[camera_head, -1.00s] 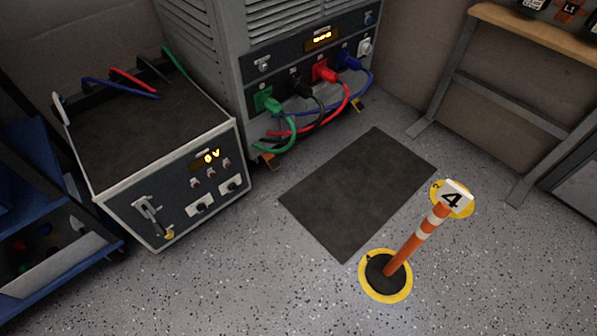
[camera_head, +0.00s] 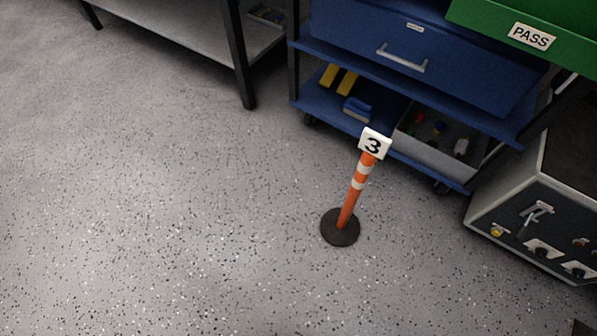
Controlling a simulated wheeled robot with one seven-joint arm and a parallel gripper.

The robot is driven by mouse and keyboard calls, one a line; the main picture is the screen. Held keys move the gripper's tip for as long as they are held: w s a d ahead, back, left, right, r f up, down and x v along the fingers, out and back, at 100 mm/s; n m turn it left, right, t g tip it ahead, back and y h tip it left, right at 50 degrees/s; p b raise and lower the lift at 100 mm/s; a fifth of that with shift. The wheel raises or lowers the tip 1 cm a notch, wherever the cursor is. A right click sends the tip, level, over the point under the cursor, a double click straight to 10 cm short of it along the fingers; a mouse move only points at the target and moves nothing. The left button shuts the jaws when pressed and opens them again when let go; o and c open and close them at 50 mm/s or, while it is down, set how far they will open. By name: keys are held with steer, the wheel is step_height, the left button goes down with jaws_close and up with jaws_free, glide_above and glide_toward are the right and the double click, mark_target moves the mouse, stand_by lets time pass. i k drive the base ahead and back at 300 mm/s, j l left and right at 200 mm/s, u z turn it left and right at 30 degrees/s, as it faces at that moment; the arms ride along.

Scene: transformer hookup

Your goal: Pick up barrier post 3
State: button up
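Barrier post 3 (camera_head: 353,192) stands upright on the speckled grey floor, right of the middle of the head view. It is an orange post with white bands, a round black base and a white plate marked "3" on top. Nothing touches it. My gripper is not in view.
A blue cart (camera_head: 400,82) with a drawer and lower shelf stands just behind the post. A grey-framed test unit (camera_head: 545,225) is at the right edge, below a green box (camera_head: 540,22) marked "PASS". A bench leg (camera_head: 240,60) stands at the back. The floor left and in front is clear.

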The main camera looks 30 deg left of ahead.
mark_target(340, 226)
steer(key=u, duration=0.65)
steer(key=i+l+u, duration=0.2)
steer(key=l, duration=0.15)
steer(key=i+l+u, duration=0.15)
steer(key=l, duration=0.25)
steer(key=i+l+u, duration=0.2)
steer(key=l, duration=0.2)
steer(key=k+j, duration=0.05)
steer(key=k, duration=0.05)
